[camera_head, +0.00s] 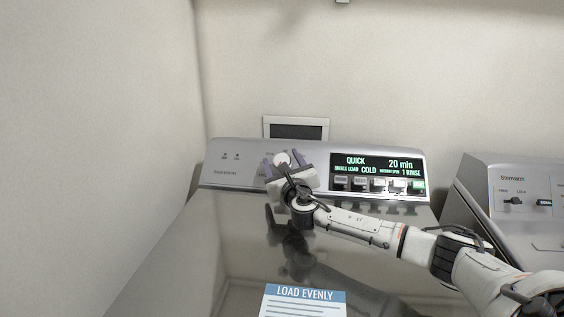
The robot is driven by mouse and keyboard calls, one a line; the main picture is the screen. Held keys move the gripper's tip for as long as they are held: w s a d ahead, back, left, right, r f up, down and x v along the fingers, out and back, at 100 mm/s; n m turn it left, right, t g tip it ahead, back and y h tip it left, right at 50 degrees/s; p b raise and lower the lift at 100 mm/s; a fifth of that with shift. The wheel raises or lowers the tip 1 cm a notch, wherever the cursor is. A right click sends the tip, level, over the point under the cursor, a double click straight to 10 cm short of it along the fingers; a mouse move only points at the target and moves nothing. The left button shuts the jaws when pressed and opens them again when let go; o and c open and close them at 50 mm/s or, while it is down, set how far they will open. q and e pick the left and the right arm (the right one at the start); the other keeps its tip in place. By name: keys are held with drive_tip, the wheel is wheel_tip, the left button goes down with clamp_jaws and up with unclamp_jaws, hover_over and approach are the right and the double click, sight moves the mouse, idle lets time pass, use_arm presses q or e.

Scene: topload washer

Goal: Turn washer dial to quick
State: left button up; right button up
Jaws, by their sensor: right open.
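The washer (227,173) stands ahead with a silver control panel at its back. The white round dial (282,160) is on the panel, left of the display. The lit display (375,164) reads QUICK, 20 min, SMALL LOAD, COLD and 1 RINSE. My right gripper (283,164) is at the panel, its two purple-grey fingers spread on either side of the dial. It is open; I cannot tell whether the fingers touch the dial. The gripper body hides the panel below the dial. My left gripper is not in view.
Several buttons (376,185) sit under the display, close above my right arm. The glossy lid (210,240) carries a LOAD EVENLY label (303,299). A second machine (510,185) stands at the right. A wall is close on the left.

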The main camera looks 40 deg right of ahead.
drive_tip(key=v, duration=1)
drive_tip(key=shift+s+a, duration=0.1)
drive_tip(key=shift+s, duration=0.05)
drive_tip(key=shift+f, duration=0.1)
idle(0.3)
